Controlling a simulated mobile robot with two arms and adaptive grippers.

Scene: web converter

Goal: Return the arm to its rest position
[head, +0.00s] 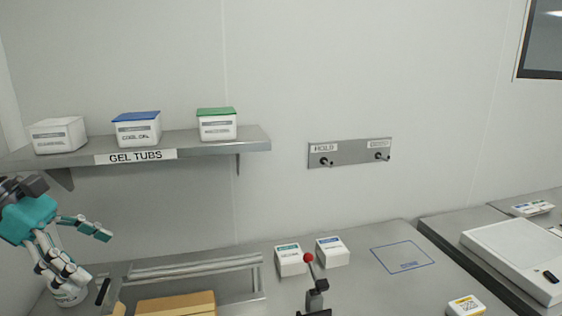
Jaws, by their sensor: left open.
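My left gripper (97,258) is at the left edge of the head view, below the left end of the shelf. Its teal and grey fingers are spread apart, with nothing seen between them. Most of my left arm is outside the picture. My right gripper does not show.
A grey shelf (255,143) above holds three white tubs. On the counter are a metal frame (190,266), cardboard (176,304), a red-knobbed lever (309,258) and two white boxes (290,260) (332,252). A blue-outlined area (402,257) is clear.

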